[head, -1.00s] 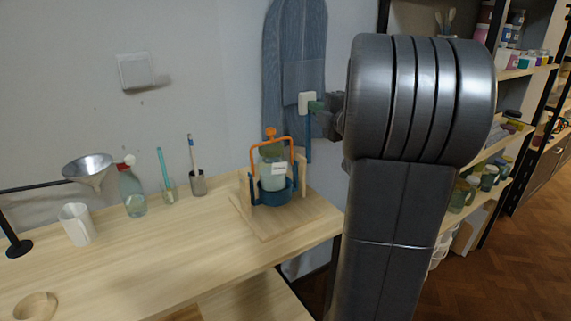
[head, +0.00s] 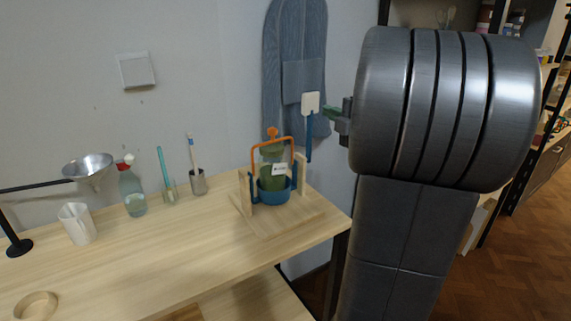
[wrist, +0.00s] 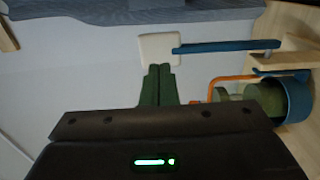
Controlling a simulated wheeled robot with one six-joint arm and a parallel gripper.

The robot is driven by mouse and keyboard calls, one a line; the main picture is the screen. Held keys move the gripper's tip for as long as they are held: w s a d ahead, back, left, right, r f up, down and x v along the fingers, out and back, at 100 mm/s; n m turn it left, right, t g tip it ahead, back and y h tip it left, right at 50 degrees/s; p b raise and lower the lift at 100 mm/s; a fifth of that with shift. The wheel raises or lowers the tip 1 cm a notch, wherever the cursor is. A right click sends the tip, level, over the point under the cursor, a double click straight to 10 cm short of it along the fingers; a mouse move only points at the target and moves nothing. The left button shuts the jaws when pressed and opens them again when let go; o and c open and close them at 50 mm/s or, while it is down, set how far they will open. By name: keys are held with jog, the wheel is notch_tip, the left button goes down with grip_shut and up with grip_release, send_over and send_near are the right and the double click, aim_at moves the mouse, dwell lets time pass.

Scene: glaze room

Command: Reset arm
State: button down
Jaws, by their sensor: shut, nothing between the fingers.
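My gripper (head: 331,112) shows in the head view at the left side of my large grey arm, with its green fingertips pointing left. In the wrist view my gripper (wrist: 158,84) has its two green fingers pressed together, with nothing between them.
A wooden stand holds a jar in a blue cup with an orange bail (head: 272,178) at the table's right end. A blue apron (head: 294,60) hangs behind. Shelves stand right.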

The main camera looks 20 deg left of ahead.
aim_at(313, 104)
dwell(0.3)
jog(key=shift+x, duration=2.6)
jog(key=shift+d, duration=0.1)
